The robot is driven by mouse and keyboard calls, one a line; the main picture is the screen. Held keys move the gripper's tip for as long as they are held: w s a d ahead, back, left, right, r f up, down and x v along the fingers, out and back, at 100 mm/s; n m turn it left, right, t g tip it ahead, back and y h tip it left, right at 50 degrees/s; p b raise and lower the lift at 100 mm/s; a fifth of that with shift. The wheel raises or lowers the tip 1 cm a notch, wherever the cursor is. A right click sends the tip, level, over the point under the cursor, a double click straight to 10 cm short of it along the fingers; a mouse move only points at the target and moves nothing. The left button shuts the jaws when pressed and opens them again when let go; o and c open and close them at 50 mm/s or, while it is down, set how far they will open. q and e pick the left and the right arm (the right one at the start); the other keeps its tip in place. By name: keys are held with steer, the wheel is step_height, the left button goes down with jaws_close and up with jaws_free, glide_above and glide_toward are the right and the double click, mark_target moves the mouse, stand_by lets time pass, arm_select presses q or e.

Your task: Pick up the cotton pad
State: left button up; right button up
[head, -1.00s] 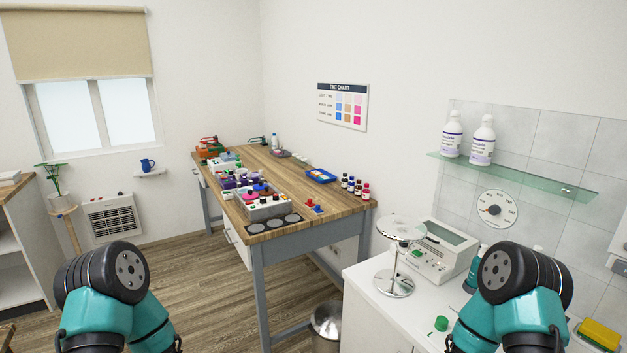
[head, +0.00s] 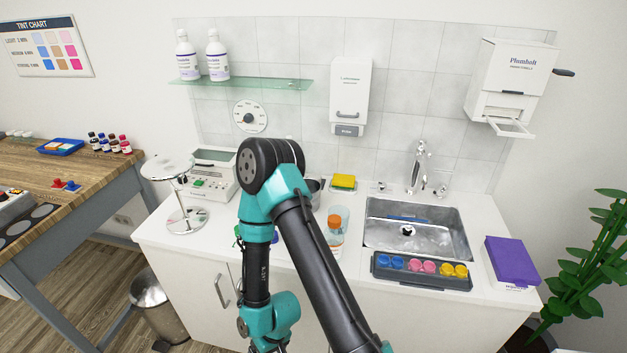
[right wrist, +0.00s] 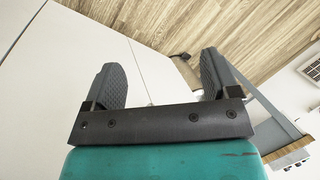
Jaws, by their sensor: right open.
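I cannot make out a cotton pad in either view. A white dispenser (head: 350,95) on the tiled wall and a second white dispenser (head: 512,80) with an open tray at its bottom hang above the counter; their contents are hidden. My right arm rises across the middle of the head view, its gripper not visible there. In the right wrist view my right gripper (right wrist: 160,64) is open, with nothing between its two dark fingers; white cabinet fronts and wooden floor lie beyond. My left gripper is in neither view.
The white counter (head: 345,278) holds a steel sink (head: 440,240), a grey rack of coloured cups (head: 398,277), a purple box (head: 510,262), an orange-capped bottle (head: 334,235) and a round mirror stand (head: 186,222). A glass shelf (head: 262,84) juts out above. A plant (head: 600,255) stands right.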

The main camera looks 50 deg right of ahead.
steer(key=shift+o, duration=0.7)
